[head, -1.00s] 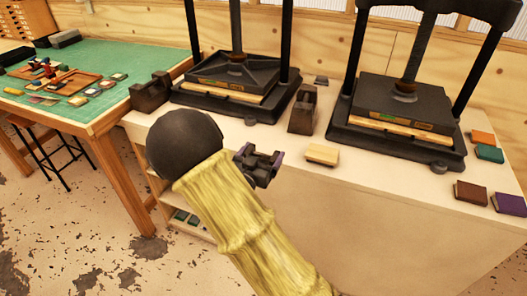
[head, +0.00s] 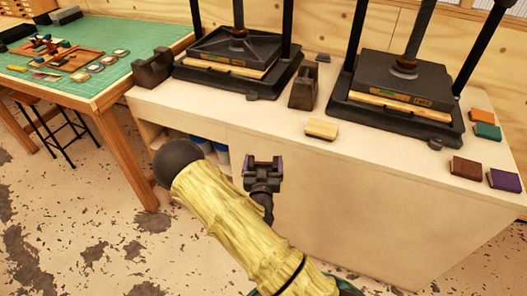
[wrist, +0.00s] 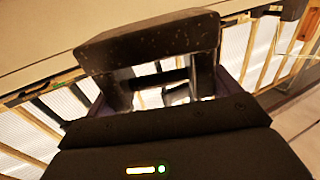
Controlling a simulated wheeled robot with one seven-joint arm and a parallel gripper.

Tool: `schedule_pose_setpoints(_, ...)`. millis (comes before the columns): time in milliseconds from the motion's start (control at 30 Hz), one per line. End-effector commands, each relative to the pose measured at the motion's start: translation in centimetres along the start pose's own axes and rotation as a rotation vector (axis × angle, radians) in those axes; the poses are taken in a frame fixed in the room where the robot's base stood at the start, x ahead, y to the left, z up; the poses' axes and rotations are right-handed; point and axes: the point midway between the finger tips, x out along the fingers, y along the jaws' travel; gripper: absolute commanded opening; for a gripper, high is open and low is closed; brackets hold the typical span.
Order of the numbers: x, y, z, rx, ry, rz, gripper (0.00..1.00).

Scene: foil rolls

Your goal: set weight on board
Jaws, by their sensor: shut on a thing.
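My gripper (head: 263,171), with purple-edged fingers, is in front of the pale counter's front face, below its top edge. It is shut on a dark weight, which shows in the wrist view (wrist: 150,42) as a dark block with side uprights and a bar between them. In the head view the held weight is small and mostly merged with the gripper. A small pale wooden board (head: 321,129) lies flat on the counter near its front edge, up and right of my gripper. Nothing rests on it.
Two similar dark weights, one at left (head: 152,69) and one between the presses (head: 303,87), stand on the counter (head: 230,112). Two black presses (head: 235,62) (head: 400,90) stand behind. Coloured blocks (head: 483,130) lie at right. A green-topped table (head: 110,62) is at left.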

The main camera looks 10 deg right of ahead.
Motion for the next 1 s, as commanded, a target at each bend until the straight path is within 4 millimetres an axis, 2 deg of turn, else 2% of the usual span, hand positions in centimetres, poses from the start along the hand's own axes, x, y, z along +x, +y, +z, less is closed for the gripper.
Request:
schedule_pose_setpoints(300,-1.5,0.4,5.0,0.001,-0.003,-0.149,0.23)
schedule_pose_setpoints(533,-2.9,0.7,8.1,0.01,-0.017,-0.248,0.23)
schedule_pose_setpoints(700,-3.5,0.9,9.2,0.018,-0.024,-0.286,0.23)
schedule_pose_setpoints(1000,-3.5,0.9,9.3,0.02,-0.024,-0.291,0.23)
